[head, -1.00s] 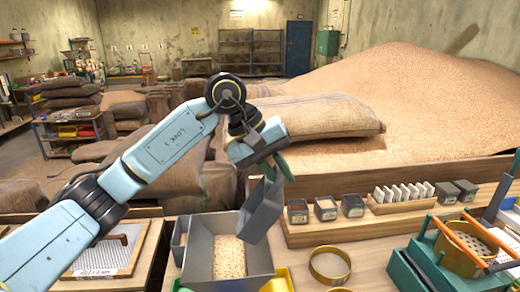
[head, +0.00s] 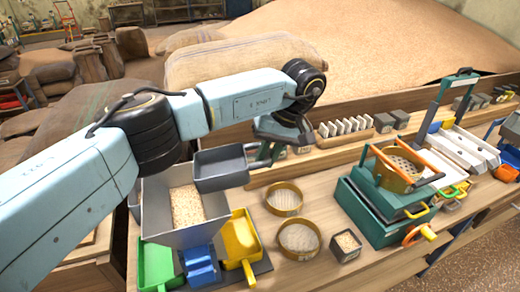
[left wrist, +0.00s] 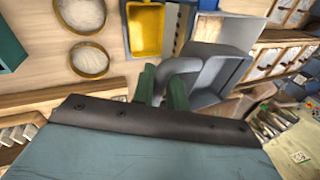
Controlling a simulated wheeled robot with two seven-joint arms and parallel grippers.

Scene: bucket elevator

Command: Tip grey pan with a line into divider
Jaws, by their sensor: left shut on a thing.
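The grey pan (head: 221,165) is held over the back right rim of the divider's grey hopper (head: 160,212). It looks nearly level, and its visible inside looks empty. No line shows on it. My left gripper (head: 272,150) is shut on the pan's handle side, to the right of the hopper. In the left wrist view the green fingers (left wrist: 163,88) grip the pan (left wrist: 208,80). Grain (head: 187,205) lies in the hopper. A green pan (head: 155,265), a blue part (head: 200,266) and a yellow pan (head: 241,240) sit beneath the hopper. My right gripper is not in view.
Two round sieves (head: 284,197) (head: 299,240) and a small grain box (head: 346,243) stand right of the divider. A green sieve shaker (head: 375,208) is farther right. Small boxes and a white-slat rack (head: 345,132) line the back ledge. Sacks (head: 240,62) lie behind.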

